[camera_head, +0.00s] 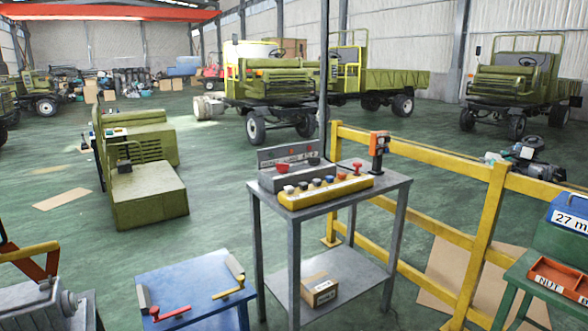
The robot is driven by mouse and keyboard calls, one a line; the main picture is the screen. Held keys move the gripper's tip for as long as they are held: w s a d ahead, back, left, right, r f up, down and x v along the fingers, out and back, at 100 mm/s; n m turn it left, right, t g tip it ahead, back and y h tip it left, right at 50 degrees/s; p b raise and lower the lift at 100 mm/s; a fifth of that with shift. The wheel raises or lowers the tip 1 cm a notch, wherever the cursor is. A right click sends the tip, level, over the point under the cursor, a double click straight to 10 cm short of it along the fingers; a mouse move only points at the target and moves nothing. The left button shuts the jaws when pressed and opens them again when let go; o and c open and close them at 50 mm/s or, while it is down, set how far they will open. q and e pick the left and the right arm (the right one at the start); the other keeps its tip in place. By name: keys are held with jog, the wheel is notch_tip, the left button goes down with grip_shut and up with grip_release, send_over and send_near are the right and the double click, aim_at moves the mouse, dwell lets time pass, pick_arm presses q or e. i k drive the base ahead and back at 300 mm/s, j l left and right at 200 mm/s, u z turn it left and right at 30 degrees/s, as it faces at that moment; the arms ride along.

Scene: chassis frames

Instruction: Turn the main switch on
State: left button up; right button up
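A metal stand (384,197) in the middle holds a grey control box (268,180) with a red knob and dials on top. In front of it lies a yellow control panel (330,192) with a row of several knobs or buttons, one of them red at its right end. Neither of my grippers shows in this view.
A cardboard box (320,290) lies on the stand's lower shelf. A blue table (190,278) with red and yellow handles stands front left. A yellow railing (490,215) runs behind the stand to the right. A green bench with an orange tray (558,278) is at right. Green vehicles stand behind.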

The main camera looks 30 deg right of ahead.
aim_at(282, 167)
jog(key=i+l+z, duration=0.15)
jog(key=l, duration=0.3)
jog(key=i+l+z, duration=0.2)
jog(key=i+l, duration=0.15)
jog(key=i+l+z, duration=0.15)
jog(key=i+l, duration=0.15)
jog(key=l, duration=0.2)
